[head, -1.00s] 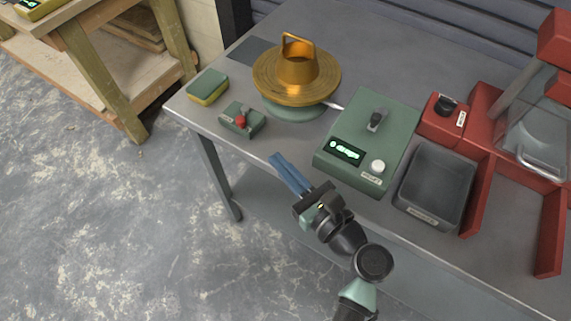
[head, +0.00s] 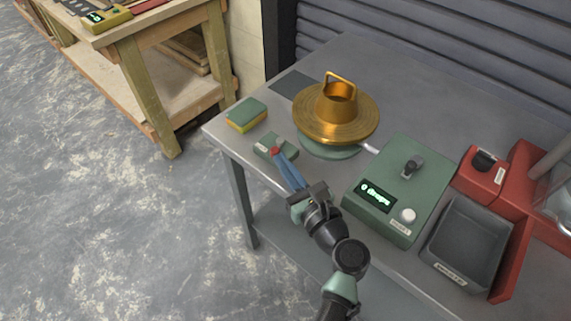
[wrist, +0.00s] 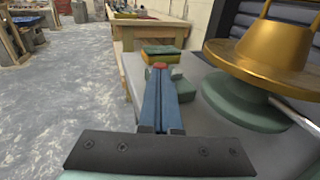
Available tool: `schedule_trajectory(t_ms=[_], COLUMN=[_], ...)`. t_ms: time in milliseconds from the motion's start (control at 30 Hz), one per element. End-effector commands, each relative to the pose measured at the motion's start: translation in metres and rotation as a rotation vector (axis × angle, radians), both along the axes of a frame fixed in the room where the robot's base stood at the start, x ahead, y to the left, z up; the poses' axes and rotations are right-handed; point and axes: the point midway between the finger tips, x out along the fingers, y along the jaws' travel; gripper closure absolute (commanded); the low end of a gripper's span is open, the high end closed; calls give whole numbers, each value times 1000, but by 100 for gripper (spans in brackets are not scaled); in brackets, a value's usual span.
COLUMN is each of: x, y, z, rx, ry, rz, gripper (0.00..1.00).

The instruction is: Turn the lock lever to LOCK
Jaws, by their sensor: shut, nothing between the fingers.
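A small green box (head: 264,147) with a red-topped control (head: 275,150) stands near the table's left front edge. I cannot read which way it is set. My gripper (head: 280,157) is shut and empty, its blue fingertips at the red top, touching or just short of it; I cannot tell which. In the wrist view the red top (wrist: 160,65) shows just past the fingertips (wrist: 160,75), and the fingers hide much of the box. A pale lever (head: 369,147) sticks out from the green base (head: 330,149) under a gold flow-table disc with a cone (head: 337,108). No LOCK marking is readable.
A green-and-yellow sponge (head: 246,114) lies behind the small box. A green control unit (head: 395,190) with a lit display and black lever stands right of my gripper, beside a grey tub (head: 468,243) and red equipment (head: 483,170). Bare floor lies left of the table.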

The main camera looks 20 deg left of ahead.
Motion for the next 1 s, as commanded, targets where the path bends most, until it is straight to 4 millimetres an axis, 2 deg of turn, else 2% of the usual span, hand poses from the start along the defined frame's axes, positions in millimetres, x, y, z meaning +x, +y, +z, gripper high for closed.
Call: schedule_trajectory(t_ms=[667, 1000], x=[-5, -11], y=[9, 28], z=[1, 2], rx=[0, -1], ry=[1, 3], rz=[2, -21], gripper=[100, 100])
